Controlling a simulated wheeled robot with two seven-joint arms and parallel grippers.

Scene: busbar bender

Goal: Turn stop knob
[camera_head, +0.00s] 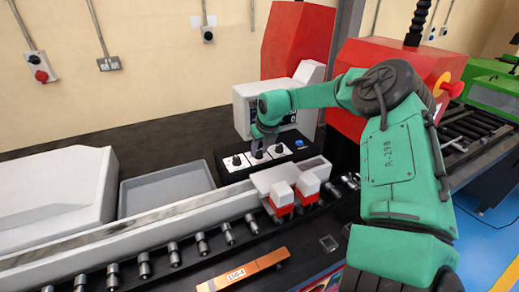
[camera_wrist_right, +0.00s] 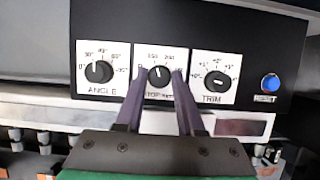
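The stop knob (camera_wrist_right: 159,75) is a round black dial with a white pointer mark, on the middle white plate of the black control panel. In the right wrist view it shows between the two purple fingertips of my right gripper (camera_wrist_right: 159,78). The fingers are apart, one on each side of the knob, with narrow gaps showing; I cannot tell their exact depth. In the head view my right gripper (camera_head: 262,138) points down at the middle plate, and the knob there is mostly hidden by it. My left gripper is not in view.
The angle knob (camera_wrist_right: 98,72) is left of the stop knob and the trim knob (camera_wrist_right: 220,80) is right. A blue reset button (camera_wrist_right: 270,82) is farther right. A grey tray (camera_head: 165,188) and an orange bar (camera_head: 243,271) are nearby in the head view.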

